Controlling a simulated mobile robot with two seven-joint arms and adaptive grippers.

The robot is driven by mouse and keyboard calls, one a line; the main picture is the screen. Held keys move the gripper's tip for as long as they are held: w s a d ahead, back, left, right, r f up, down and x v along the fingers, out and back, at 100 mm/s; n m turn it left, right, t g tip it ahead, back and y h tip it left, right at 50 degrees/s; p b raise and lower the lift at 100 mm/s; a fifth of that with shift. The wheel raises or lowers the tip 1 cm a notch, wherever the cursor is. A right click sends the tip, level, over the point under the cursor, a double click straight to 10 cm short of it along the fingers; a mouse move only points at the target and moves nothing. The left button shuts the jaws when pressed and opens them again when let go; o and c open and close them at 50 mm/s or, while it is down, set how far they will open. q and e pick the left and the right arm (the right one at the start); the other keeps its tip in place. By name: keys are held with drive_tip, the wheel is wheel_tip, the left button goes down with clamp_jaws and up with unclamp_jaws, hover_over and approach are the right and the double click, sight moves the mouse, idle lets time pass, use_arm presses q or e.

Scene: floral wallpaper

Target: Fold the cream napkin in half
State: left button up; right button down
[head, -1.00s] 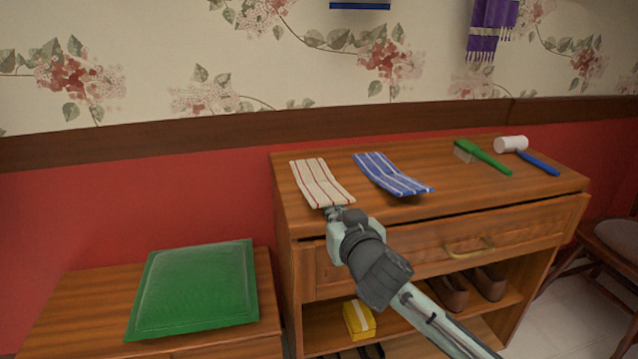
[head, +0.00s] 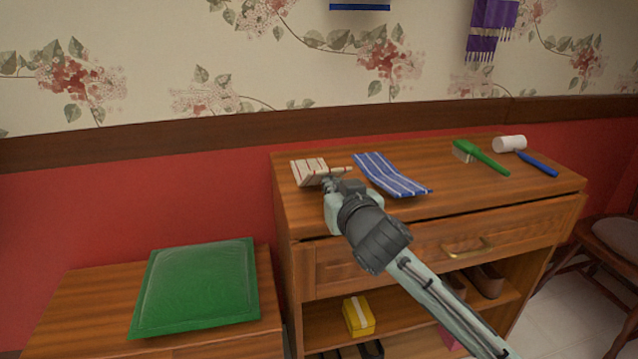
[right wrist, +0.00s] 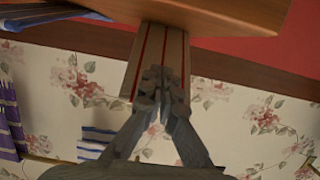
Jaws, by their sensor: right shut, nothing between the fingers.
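The cream napkin (head: 309,171) with red stripes lies at the left end of the dresser top. Its near part is folded back toward the wall, so it looks shorter, with a raised edge at the right beside my gripper. My right gripper (head: 328,183) is at the napkin's near edge, shut with nothing between its fingers. In the right wrist view the shut fingertips (right wrist: 160,82) are in front of the striped cloth (right wrist: 153,48); whether they touch it I cannot tell. The gripper hides part of the near edge. My left gripper is not in view.
A blue striped cloth (head: 391,176) lies just right of the napkin. A green brush (head: 482,157) and a white-headed mallet with a blue handle (head: 510,144) lie farther right. A green cushion (head: 196,286) is on the lower cabinet at left.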

drive_tip(key=shift+w+a+r, duration=0.25)
drive_tip(key=shift+w+r, duration=0.45)
drive_tip(key=shift+r, duration=0.25)
drive_tip(key=shift+w+a+r, duration=0.25)
drive_tip(key=shift+w+r, duration=0.45)
drive_tip(key=shift+r, duration=0.25)
drive_tip(key=shift+w+a+r, duration=0.25)
drive_tip(key=shift+w+r, duration=0.15)
drive_tip(key=shift+w, duration=0.35)
drive_tip(key=shift+w+a+r, duration=0.25)
drive_tip(key=shift+w+r, duration=0.15)
drive_tip(key=shift+w, duration=0.35)
drive_tip(key=shift+w+a+r, duration=0.25)
drive_tip(key=shift+w+r, duration=0.15)
drive_tip(key=shift+w, duration=0.35)
drive_tip(key=r+x, duration=0.1)
drive_tip(key=x, duration=0.7)
drive_tip(key=shift+w+b, duration=0.4)
drive_tip(key=shift+w, duration=0.05)
drive_tip(key=shift+a, duration=0.1)
drive_tip(key=s+d+r, duration=0.1)
drive_tip(key=s+r, duration=0.3)
drive_tip(key=r, duration=0.1)
drive_tip(key=shift+s+d+r+p, duration=0.25)
drive_tip(key=shift+s+r+p, duration=0.1)
drive_tip(key=shift+s+p, duration=0.05)
